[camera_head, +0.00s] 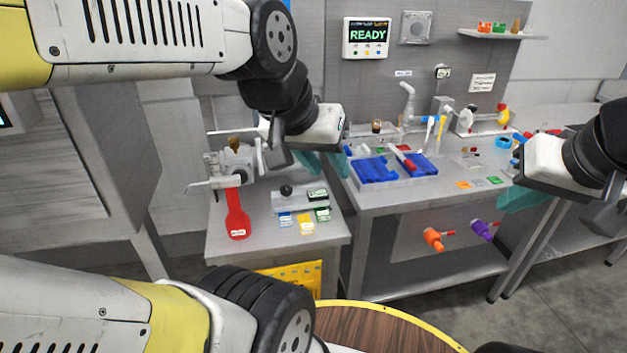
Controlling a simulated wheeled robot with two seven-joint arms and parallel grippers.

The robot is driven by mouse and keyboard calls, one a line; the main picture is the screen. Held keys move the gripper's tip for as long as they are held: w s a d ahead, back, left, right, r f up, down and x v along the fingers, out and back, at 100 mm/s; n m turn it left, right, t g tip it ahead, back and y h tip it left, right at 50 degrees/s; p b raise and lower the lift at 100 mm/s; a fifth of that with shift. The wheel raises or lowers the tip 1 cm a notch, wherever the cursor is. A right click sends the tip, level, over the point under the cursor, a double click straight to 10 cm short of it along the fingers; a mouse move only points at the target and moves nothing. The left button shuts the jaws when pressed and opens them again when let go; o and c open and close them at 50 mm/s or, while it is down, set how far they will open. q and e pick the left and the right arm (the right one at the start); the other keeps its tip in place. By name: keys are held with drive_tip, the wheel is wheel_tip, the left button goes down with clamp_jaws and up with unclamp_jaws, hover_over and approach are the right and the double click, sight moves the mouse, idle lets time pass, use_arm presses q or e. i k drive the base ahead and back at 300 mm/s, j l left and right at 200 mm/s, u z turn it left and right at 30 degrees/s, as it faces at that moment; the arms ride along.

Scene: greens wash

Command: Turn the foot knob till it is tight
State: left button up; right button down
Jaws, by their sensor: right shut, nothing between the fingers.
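I cannot tell for sure which part is the foot knob. A black round knob (286,190) stands on a metal plate on the left table. An orange knob (433,238) and a purple knob (481,230) sit low, below the sink table's top. My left gripper (326,163) hangs over the gap between the two tables, to the upper right of the black knob; its teal fingers are partly hidden by its own body, and their gap is unclear. My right gripper (518,198) is shut and empty at the right, near the sink table's right front edge, a little right of the purple knob.
A metal device (235,162) with a red handle (236,215) stands on the left table (222,249). Blue trays (377,170) and a tap (408,98) are on the sink table. A screen (366,38) reads READY. A round wooden top (375,328) is close in front.

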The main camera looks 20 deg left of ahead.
sight(286, 190)
drive_tip(key=j+u, duration=0.35)
drive_tip(key=i+j+u, duration=0.3)
drive_tip(key=j+u, duration=0.35)
drive_tip(key=i, duration=0.05)
